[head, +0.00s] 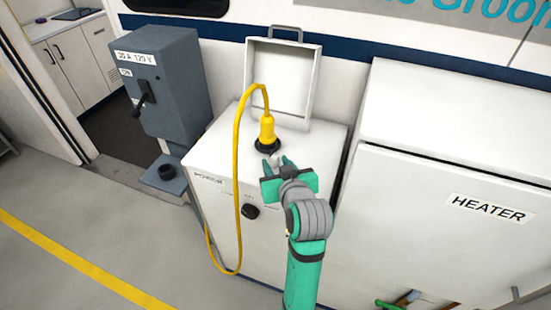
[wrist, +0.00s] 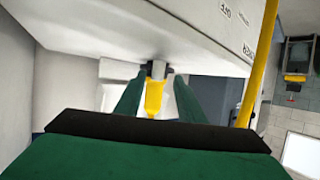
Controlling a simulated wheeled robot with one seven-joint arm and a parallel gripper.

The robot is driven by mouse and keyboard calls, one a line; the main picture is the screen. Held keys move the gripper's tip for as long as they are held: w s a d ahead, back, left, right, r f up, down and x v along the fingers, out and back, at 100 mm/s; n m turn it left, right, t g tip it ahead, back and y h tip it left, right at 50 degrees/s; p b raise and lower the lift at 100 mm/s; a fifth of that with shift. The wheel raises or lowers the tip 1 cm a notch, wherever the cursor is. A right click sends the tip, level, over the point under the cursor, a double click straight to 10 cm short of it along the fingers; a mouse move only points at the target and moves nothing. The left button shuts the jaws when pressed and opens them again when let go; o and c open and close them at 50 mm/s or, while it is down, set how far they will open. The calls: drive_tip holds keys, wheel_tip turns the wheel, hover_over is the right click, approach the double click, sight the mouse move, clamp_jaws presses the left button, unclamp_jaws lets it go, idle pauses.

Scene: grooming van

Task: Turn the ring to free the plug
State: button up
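The yellow plug (head: 267,130) stands upright in a black ring (head: 268,148) on top of a white power cabinet (head: 205,157). A yellow cable (head: 238,180) arches from the plug's top and hangs down the cabinet's front. My gripper (head: 275,163) is just in front of the ring, low over the cabinet top, with its fingers apart. In the wrist view the yellow plug (wrist: 153,98) shows between the two green fingers, and the dark ring (wrist: 157,70) shows at their tips. I cannot tell whether the fingertips touch the ring.
An open white lid (head: 284,80) with a handle stands behind the plug. A black knob (head: 250,211) sits on the cabinet front. A grey switch box (head: 165,85) with a lever stands left. The white heater cabinet (head: 420,215) stands right, close to my arm. The floor at left is clear.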

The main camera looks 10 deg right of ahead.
sight(275, 160)
drive_tip(key=shift+x, duration=1.25)
drive_tip(key=shift+w+d+f, duration=0.2)
drive_tip(key=shift+w+f, duration=0.1)
drive_tip(key=shift+w, duration=0.5)
clamp_jaws()
